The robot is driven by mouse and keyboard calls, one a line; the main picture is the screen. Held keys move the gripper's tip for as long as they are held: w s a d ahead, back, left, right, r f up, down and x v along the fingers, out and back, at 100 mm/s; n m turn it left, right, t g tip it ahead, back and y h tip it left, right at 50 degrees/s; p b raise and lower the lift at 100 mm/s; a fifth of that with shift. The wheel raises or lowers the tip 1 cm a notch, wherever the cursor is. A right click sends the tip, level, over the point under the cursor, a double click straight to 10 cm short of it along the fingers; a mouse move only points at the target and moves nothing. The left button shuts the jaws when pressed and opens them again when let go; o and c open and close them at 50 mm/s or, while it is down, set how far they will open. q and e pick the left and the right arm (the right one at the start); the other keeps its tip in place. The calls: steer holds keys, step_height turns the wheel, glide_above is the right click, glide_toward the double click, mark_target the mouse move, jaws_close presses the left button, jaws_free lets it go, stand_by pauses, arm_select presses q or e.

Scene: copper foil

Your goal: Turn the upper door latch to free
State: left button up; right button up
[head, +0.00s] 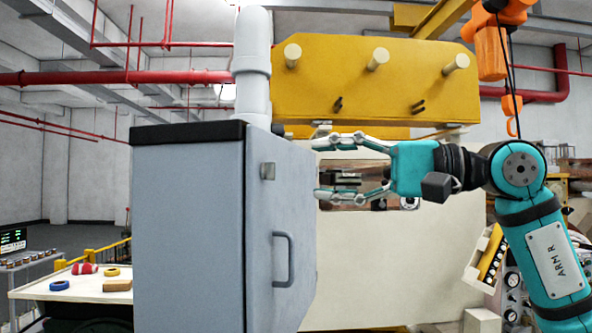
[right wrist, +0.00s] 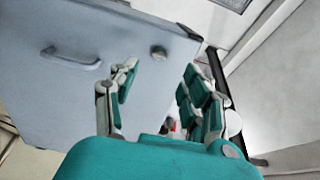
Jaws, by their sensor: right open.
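A blue-grey cabinet (head: 188,230) stands in the middle of the head view, with its door (head: 258,225) on the right-hand face. A small metal latch (head: 268,171) sits high on the door. It also shows in the right wrist view (right wrist: 158,52), beyond the fingers. My right gripper (head: 320,168) is open and empty, to the right of the door at about the latch's height in the head view. In the right wrist view its fingers (right wrist: 160,78) are spread, with the latch apart from them. My left gripper is out of view.
A bar handle (head: 283,258) is below the latch. A yellow housing with pegs (head: 375,80) hangs above my right gripper. A white pipe (head: 252,65) rises behind the cabinet. A table (head: 95,290) with small items stands at left.

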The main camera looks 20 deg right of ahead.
steer(key=v, duration=0.5)
steer(key=shift+d, duration=0.1)
stand_by(0.4)
